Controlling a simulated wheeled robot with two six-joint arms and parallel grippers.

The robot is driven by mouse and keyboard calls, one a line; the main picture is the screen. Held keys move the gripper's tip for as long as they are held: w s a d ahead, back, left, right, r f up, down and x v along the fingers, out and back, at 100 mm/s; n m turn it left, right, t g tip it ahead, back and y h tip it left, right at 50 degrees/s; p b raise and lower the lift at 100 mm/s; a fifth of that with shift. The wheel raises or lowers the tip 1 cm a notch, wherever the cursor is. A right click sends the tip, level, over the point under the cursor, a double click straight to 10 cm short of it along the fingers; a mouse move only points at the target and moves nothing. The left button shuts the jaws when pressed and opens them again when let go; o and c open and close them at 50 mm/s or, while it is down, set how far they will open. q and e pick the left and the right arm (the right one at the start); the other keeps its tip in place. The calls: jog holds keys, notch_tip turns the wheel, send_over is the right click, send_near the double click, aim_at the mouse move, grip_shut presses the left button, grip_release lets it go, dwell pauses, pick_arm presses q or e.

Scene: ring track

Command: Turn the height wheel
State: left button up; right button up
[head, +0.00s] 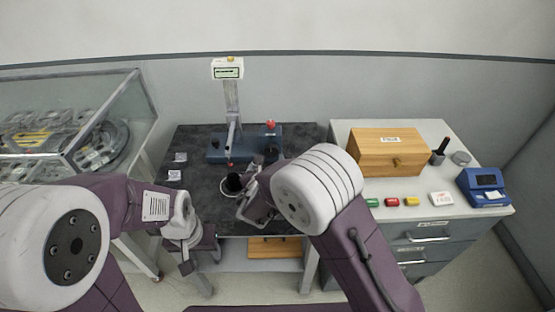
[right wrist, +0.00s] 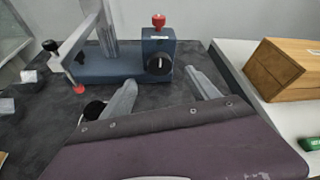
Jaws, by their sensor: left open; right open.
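A blue stand (head: 232,148) with a grey post and a display on top stands at the back of the dark table. In the right wrist view, a black round wheel with a white mark (right wrist: 159,64) faces me on the stand's blue block (right wrist: 158,47), below a red knob (right wrist: 158,21). My right gripper (right wrist: 163,92) is open and empty, its fingers apart in front of the wheel and not touching it. The right gripper (head: 254,190) also shows in the head view, partly hidden by my arm. My left gripper (head: 200,262) is open and low at the table's front edge.
A black cup (head: 232,183) stands close to my right gripper. A glass case (head: 75,125) is at left. On the right cabinet are a wooden box (head: 388,160), small coloured blocks (head: 391,202) and a blue device (head: 484,187). White tags (head: 175,175) lie on the table's left.

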aim_at(271, 151)
jog(key=x, duration=0.4)
jog(key=shift+w+p, duration=0.1)
jog(key=shift+p, duration=0.2)
jog(key=x, duration=0.5)
jog(key=shift+w+a+f+p, duration=0.1)
jog(key=shift+w+f+p, duration=0.05)
jog(key=shift+p, duration=0.15)
pick_arm(q)
jog(key=shift+w+r, duration=0.2)
jog(key=shift+r, duration=0.3)
